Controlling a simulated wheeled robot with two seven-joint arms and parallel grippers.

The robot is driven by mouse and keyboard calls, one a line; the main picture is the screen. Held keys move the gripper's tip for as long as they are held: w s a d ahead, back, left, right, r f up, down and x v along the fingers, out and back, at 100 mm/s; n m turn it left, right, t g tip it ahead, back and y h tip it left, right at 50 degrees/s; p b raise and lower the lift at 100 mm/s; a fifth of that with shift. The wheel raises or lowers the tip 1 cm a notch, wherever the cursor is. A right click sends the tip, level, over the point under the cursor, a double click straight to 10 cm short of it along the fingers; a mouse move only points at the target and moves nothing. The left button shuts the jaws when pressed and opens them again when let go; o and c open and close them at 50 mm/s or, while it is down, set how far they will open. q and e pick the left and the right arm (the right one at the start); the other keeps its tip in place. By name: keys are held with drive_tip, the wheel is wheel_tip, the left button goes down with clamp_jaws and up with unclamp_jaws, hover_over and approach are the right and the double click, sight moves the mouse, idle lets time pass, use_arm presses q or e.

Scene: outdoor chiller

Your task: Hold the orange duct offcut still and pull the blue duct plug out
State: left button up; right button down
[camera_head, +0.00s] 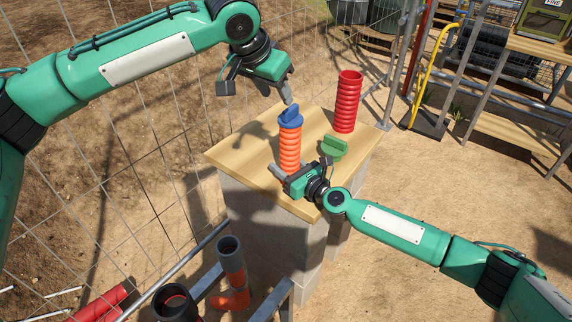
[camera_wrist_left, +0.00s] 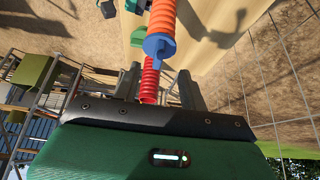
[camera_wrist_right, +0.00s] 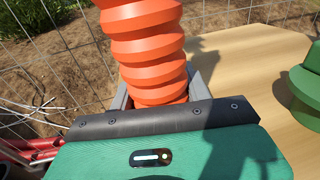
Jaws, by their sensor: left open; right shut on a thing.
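The orange duct offcut (camera_head: 290,150) stands upright on the wooden board, with the blue duct plug (camera_head: 290,117) in its top end. My right gripper (camera_head: 279,172) is shut around the lower part of the orange duct, which fills the right wrist view (camera_wrist_right: 145,45). My left gripper (camera_head: 289,98) is open just above the blue plug, pointing down at it. In the left wrist view the blue plug (camera_wrist_left: 159,46) lies beyond the open fingers (camera_wrist_left: 167,88), with the orange duct (camera_wrist_left: 162,15) behind it. I see no contact between the left fingers and the plug.
The wooden board (camera_head: 235,154) rests on grey blocks. A red corrugated duct (camera_head: 347,103) stands at its back right, and a green plug (camera_head: 334,148) sits near my right gripper. A wire fence (camera_head: 130,160) runs along the left. Pipe pieces (camera_head: 232,265) stand below in front.

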sight(289, 108)
use_arm(q)
drive_tip(key=shift+g+y, duration=0.5)
drive_tip(key=shift+g, duration=0.2)
drive_tip(key=shift+w+d+f, duration=0.5)
drive_tip(key=shift+w+f, duration=0.2)
drive_tip(key=shift+f, duration=0.35)
drive_tip(key=shift+w+d+f, duration=0.55)
drive_tip(key=shift+w+f, duration=0.1)
drive_tip(key=shift+f, duration=0.45)
drive_tip(key=shift+w+d+f, duration=0.5)
drive_tip(key=shift+w+f, duration=0.2)
drive_tip(key=shift+f, duration=0.35)
clamp_jaws()
